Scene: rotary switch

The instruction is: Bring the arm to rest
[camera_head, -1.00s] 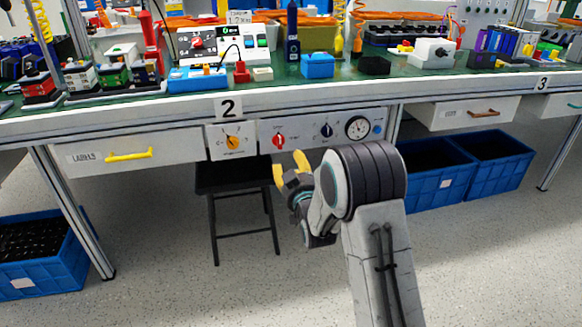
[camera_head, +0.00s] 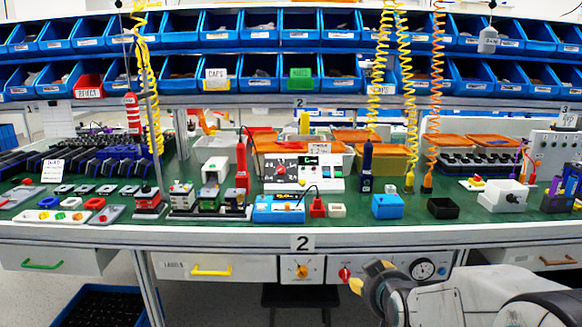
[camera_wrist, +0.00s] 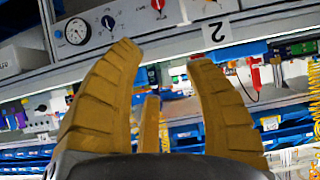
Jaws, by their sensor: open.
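My gripper (camera_head: 369,277) shows at the lower right of the head view, in front of the panel under the table edge. Its yellow fingers also show in the wrist view (camera_wrist: 158,75), spread apart with nothing between them. The rotary switch with an orange knob (camera_head: 302,270) is on the panel below the number 2 plate, left of my gripper. A red knob (camera_head: 345,274) is just left of my fingers. A round dial (camera_head: 422,269) is to their right; it also shows in the wrist view (camera_wrist: 76,31). The panel's middle is hidden behind my gripper in the head view.
The bench (camera_head: 200,237) spans the head view, with switches, boxes and tools on it. Blue bins (camera_head: 260,70) line the shelves behind. A drawer with a yellow handle (camera_head: 211,271) is left of the panel. A dark stool (camera_head: 290,297) stands below the bench.

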